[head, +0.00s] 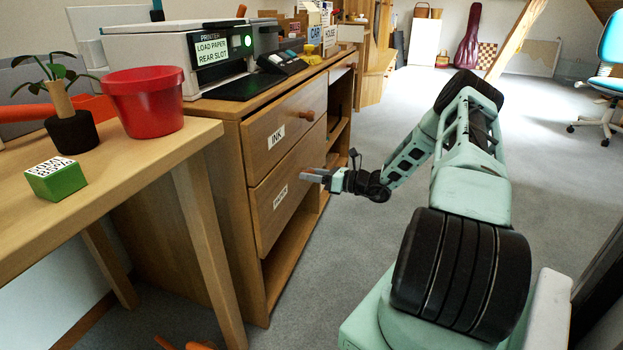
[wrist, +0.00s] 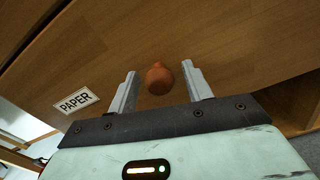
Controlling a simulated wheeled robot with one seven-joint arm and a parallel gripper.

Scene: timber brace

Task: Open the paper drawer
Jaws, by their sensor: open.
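The paper drawer (head: 274,215) is the lower wooden drawer of the cabinet, below the drawer labelled INK. Its PAPER label also shows in the wrist view (wrist: 77,101). The drawer looks shut. In the wrist view its round orange-brown knob (wrist: 159,79) sits between the two fingers of my gripper (wrist: 159,88). The fingers are open, with a gap on each side of the knob. In the head view my gripper (head: 312,176) is at the drawer front and mostly hides the knob.
The ink drawer (head: 295,122) with its own knob is just above. A printer (head: 215,58) stands on the cabinet top. A table (head: 120,165) with a red pot (head: 144,103) and a green box (head: 57,180) is at left. Grey carpet (head: 330,285) in front of the cabinet is clear.

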